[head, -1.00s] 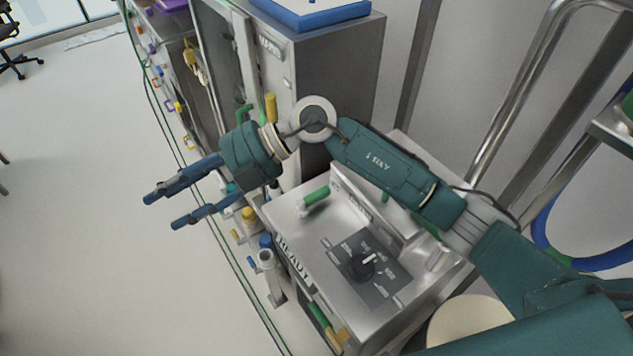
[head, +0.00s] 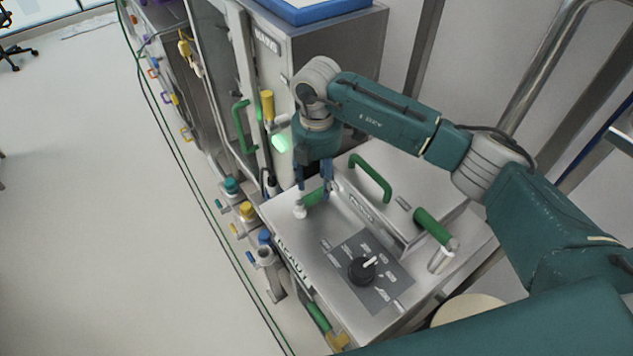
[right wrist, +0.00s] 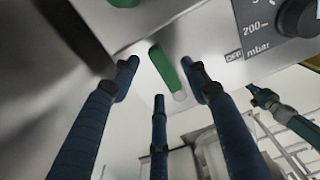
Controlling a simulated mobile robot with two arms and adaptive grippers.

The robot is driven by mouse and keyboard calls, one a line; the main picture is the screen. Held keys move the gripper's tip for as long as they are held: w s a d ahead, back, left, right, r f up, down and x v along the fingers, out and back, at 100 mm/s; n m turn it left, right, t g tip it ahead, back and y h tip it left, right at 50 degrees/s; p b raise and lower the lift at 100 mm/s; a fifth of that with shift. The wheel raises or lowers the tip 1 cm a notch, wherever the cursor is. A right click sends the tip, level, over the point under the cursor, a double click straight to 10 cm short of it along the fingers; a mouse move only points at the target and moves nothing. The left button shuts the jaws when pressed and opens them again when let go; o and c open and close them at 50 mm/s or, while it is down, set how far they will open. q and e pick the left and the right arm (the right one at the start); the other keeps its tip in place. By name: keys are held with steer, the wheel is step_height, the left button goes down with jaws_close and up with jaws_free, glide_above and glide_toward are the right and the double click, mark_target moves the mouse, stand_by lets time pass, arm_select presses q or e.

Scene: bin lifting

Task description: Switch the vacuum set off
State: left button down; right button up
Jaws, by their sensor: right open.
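The steel vacuum unit (head: 310,240) has a sloped top with a black rotary knob (head: 362,271) on a dark plate. The knob's white pointer aims up and right in the head view. The knob also shows at the top right of the right wrist view (right wrist: 300,17), near "200 mbar" and "OFF". A green lever handle (head: 316,197) with a white pivot lies at the unit's back left corner. My right gripper (head: 314,184) points down over this lever, fingers open. In the right wrist view the lever (right wrist: 165,68) shows between the spread fingers; contact cannot be told. My left gripper is out of view.
A green arched handle (head: 371,177) and a green-gripped lever (head: 434,226) stand right of my gripper. A tall steel cabinet (head: 335,75) rises behind. Valves with coloured caps (head: 246,211) line the left side.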

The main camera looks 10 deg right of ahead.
steer(key=shift+f, duration=1.3)
jaws_close()
